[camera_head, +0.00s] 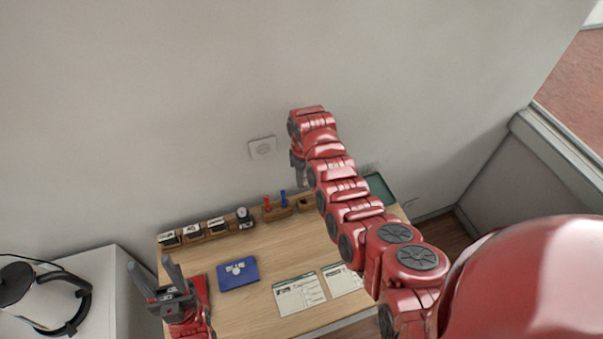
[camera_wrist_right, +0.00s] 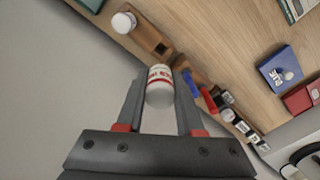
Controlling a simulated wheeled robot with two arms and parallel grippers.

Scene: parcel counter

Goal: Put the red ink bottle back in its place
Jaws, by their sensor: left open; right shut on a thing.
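The red ink bottle (camera_wrist_right: 160,86), white with red lettering, is held between the two fingers of my right gripper (camera_wrist_right: 160,80) in the right wrist view. In the head view my right gripper (camera_head: 299,178) hangs over the back edge of the table, and the bottle cannot be made out there. A wooden holder (camera_wrist_right: 143,37) lies beyond the bottle in the wrist view. It has a dark empty slot and a white-capped bottle (camera_wrist_right: 124,22) at its other end. The holder shows partly in the head view (camera_head: 306,205), behind my arm. My left gripper (camera_head: 150,264) is open and empty at the front left.
Red (camera_head: 267,203) and blue (camera_head: 283,198) upright items stand beside the holder, with several labelled blocks (camera_head: 192,231) in a wooden rack further left. A blue box (camera_head: 238,273) and white cards (camera_head: 299,294) lie on the table. A green tray (camera_head: 379,188) is at back right.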

